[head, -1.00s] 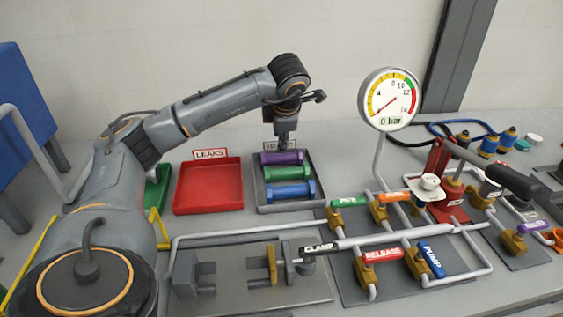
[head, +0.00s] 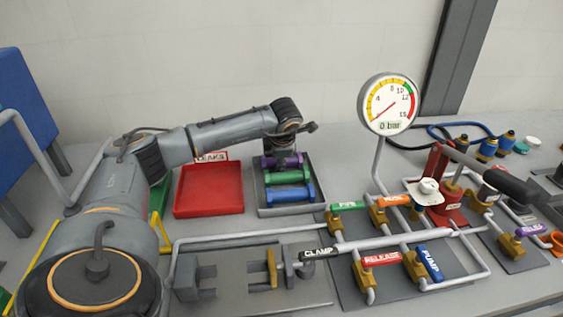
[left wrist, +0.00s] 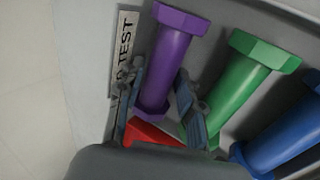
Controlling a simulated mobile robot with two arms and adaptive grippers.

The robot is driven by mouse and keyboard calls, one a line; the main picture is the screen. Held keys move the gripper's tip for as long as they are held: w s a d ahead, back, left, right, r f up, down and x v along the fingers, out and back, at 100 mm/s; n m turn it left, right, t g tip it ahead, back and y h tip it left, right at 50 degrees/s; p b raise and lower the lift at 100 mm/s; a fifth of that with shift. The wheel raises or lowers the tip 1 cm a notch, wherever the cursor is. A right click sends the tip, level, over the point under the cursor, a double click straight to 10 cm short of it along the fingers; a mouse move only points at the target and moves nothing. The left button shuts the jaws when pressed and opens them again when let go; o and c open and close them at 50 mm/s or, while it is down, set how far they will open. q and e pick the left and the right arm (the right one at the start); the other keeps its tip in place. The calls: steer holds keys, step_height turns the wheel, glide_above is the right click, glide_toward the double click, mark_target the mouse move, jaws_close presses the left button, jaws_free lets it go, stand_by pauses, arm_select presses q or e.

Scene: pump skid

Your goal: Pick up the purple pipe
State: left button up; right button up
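The purple pipe (head: 269,163) lies at the back of the grey tray (head: 319,206), behind a green pipe (head: 288,176) and a blue pipe (head: 290,193). My left gripper (head: 284,162) is low over it and hides its middle in the head view. In the left wrist view my left gripper (left wrist: 160,105) is open, with one finger on each side of the purple pipe (left wrist: 168,60). I cannot tell whether the fingers touch it. The green pipe (left wrist: 238,85) lies close beside the right finger. My right gripper is not in view.
A red tray (head: 208,190) labelled LEAKS stands left of the grey tray. A gauge (head: 389,104) reading 0 bar rises at the right. Pipework with several valve handles and a clamp (head: 272,268) fill the front.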

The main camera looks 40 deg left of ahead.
arm_select(q)
steer(key=shift+c, duration=0.2)
jaws_close()
steer(key=shift+r, duration=0.15)
